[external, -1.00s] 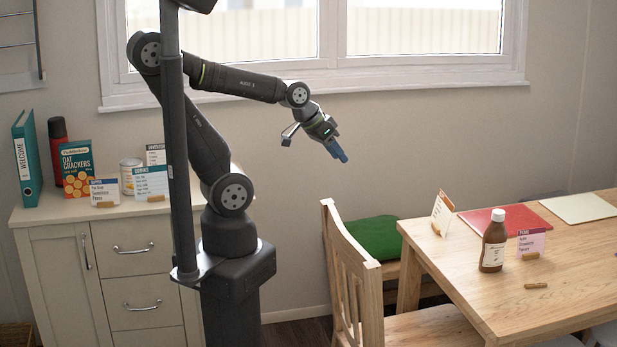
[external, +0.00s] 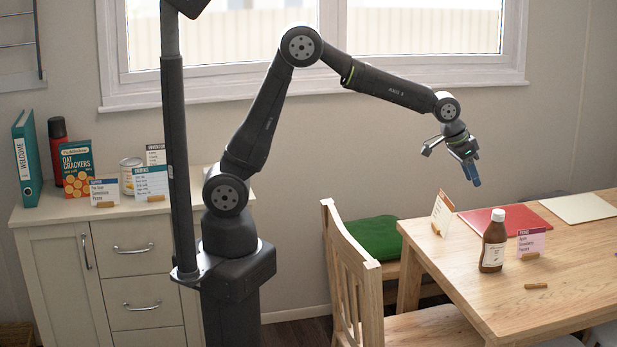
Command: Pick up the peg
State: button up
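A small brown peg-like piece (external: 536,286) lies flat on the wooden table (external: 585,260), near its front edge and apart from other things. It is too small in view to be sure what it is. My gripper (external: 473,172), with blue fingertips, hangs in the air pointing down, above and behind the table's left end in the picture. It is up and to the left of the piece and touches nothing. The fingertips overlap in this view, so I cannot tell their opening.
A brown bottle (external: 493,240) stands on the table beside a pink card (external: 531,242) in a small wooden holder. A white card (external: 442,213) stands at the left corner. A red mat (external: 500,217) and a cream mat (external: 580,208) lie behind. A chair (external: 345,270) stands at left.

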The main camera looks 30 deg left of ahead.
jog(key=m, duration=0.1)
send_near(530, 288)
jog(key=shift+w+d+f, duration=0.35)
jog(key=shift+d+f, duration=0.1)
jog(key=shift+f, duration=0.05)
jog(key=shift+a+x, duration=0.15)
jog(key=shift+x, duration=1.2)
jog(key=shift+a+x, duration=0.15)
jog(key=shift+x, duration=1.2)
jog(key=shift+w, duration=0.15)
jog(key=shift+c, duration=0.3)
grip_shut()
